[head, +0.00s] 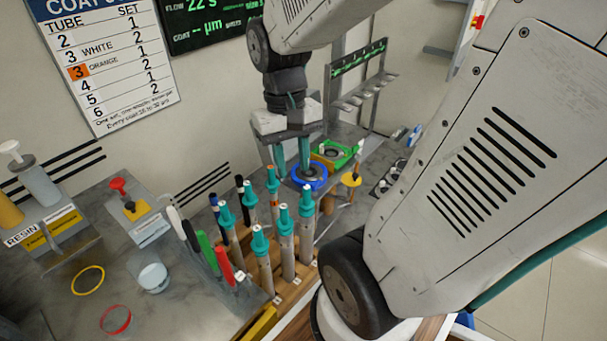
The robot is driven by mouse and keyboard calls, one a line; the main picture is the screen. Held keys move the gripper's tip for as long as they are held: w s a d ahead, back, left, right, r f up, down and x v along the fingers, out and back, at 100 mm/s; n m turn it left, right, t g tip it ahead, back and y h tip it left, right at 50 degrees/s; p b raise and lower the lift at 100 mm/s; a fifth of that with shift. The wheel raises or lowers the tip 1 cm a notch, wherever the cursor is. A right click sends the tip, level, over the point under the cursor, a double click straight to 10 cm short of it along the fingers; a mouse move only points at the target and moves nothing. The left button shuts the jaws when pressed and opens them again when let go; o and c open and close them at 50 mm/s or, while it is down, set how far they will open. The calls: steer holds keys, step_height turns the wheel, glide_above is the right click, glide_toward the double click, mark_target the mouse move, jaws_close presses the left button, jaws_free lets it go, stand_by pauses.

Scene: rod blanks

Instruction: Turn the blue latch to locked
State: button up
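A round blue ring (318,183), the only blue part near my gripper that could be the latch, sits on the grey fixture at the back centre. Its lock marks are too small to read, so I cannot tell its setting. My gripper (293,172) points down at the ring. Its two teal fingers are apart, with nothing visible between them. The right finger overlaps the ring in the picture and the left one is just past its left side. I cannot tell whether either touches it.
A green square frame (345,155) and an orange part lie right behind the ring. Several teal-capped rods (285,240) stand in a wooden rack in front. A slotted rack (362,90) stands behind. Coloured pens, a resin dispenser (40,190) and loose rings (88,280) are at left.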

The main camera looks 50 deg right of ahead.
mark_target(315, 183)
steer(key=w+d+f+m, duration=0.3)
steer(key=d+f, duration=0.2)
steer(key=d, duration=0.1)
steer(key=w+d+f+m+t, duration=0.1)
steer(key=w+d+f+m, duration=0.2)
steer(key=d+f, duration=0.3)
steer(key=w+d+f+m, duration=0.3)
steer(key=d+f+m, duration=0.1)
steer(key=d+f, duration=0.2)
steer(key=shift+w+d+f+t, duration=0.2)
steer(key=shift+w+d+t, duration=0.15)
steer(key=shift+d, duration=0.25)
steer(key=shift+w+h, duration=0.1)
steer(key=shift+h, duration=0.2)
step_height(315, 183, down, 8)
steer(key=shift+r, duration=0.15)
jaws_close()
